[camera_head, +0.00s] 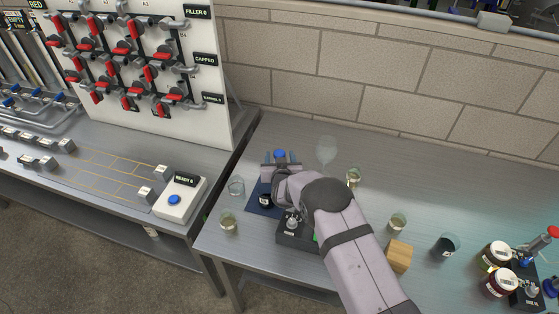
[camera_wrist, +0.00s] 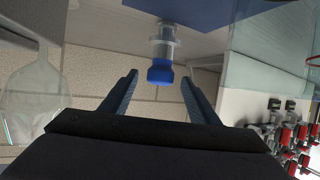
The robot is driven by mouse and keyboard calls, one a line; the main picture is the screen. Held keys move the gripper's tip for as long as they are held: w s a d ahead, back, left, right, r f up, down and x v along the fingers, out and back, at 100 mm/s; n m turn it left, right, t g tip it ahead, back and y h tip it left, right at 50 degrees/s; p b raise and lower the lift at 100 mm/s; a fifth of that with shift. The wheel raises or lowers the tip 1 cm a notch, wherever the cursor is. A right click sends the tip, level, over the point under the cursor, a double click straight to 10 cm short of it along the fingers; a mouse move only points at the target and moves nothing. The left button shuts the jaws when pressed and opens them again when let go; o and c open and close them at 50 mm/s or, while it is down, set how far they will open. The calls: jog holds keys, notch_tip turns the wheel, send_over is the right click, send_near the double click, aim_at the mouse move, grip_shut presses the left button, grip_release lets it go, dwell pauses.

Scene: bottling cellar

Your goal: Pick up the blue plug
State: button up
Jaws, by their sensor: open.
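In the head view the blue plug (camera_head: 280,155) shows as a blue top between my gripper's fingers. My gripper (camera_head: 280,157) is open, and in the wrist view its two dark fingers (camera_wrist: 160,80) stand apart with a gap on each side of the plug. The fingers do not seem to touch it. My arm and wrist hide most of what is under the plug in the head view.
A clear glass (camera_head: 326,150) stands right of my gripper; it is large at left in the wrist view (camera_wrist: 32,100). Small jars (camera_head: 353,177) (camera_head: 229,222), a wooden block (camera_head: 399,256) and a dark cup (camera_head: 445,246) stand around. A blue mat (camera_head: 259,212) lies below my gripper.

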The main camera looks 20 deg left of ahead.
jog(key=c, duration=1.2)
jog(key=shift+r, duration=0.2)
notch_tip(320, 180, up, 10)
jog(key=b, duration=0.3)
jog(key=shift+f, duration=0.15)
